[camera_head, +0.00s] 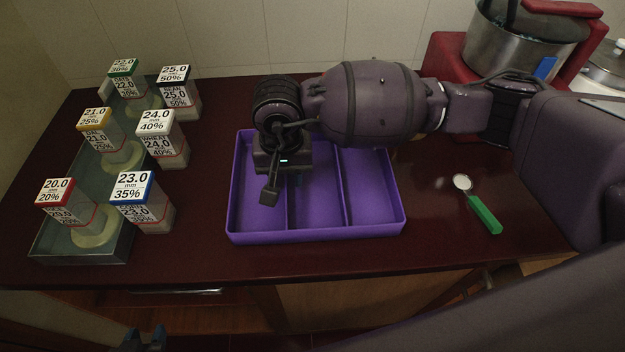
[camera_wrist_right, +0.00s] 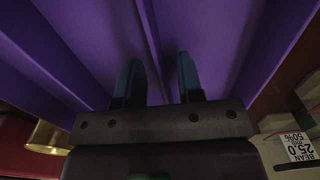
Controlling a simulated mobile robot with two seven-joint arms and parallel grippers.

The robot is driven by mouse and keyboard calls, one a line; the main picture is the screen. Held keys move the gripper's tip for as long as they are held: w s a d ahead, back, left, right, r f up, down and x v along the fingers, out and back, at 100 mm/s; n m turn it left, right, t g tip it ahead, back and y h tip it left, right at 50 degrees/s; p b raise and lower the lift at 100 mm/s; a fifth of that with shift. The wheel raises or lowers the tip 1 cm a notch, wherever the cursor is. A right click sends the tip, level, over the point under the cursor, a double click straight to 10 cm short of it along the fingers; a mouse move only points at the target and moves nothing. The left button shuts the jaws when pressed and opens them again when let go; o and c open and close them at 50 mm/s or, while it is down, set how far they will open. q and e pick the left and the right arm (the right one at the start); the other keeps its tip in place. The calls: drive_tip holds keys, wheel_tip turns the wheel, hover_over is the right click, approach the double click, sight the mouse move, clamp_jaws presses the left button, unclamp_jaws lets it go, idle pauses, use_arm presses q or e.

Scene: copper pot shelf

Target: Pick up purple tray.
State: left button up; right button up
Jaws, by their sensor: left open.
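The purple tray (camera_head: 318,236) lies flat on the dark red table, its long side towards me, with two dividers making three empty compartments. My right gripper (camera_head: 284,185) reaches over its left part, pointing down, and hides part of the back rim and left divider. In the right wrist view, the gripper (camera_wrist_right: 160,80) is open, its two fingers apart with a purple divider (camera_wrist_right: 148,35) running between them. Contact cannot be told. My left gripper (camera_head: 145,340) is open and empty at the bottom edge, below the table's front, mostly out of frame.
Several labelled containers stand at the left, some in a glass tray (camera_head: 75,252). A green-handled tool (camera_head: 484,213) lies right of the purple tray. A red stand with a metal pot (camera_head: 520,45) is at the back right. The table (camera_head: 200,225) is clear around the purple tray's front.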

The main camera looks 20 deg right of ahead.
drive_tip(key=shift+f, duration=0.65)
drive_tip(key=shift+c, duration=0.5)
clamp_jaws()
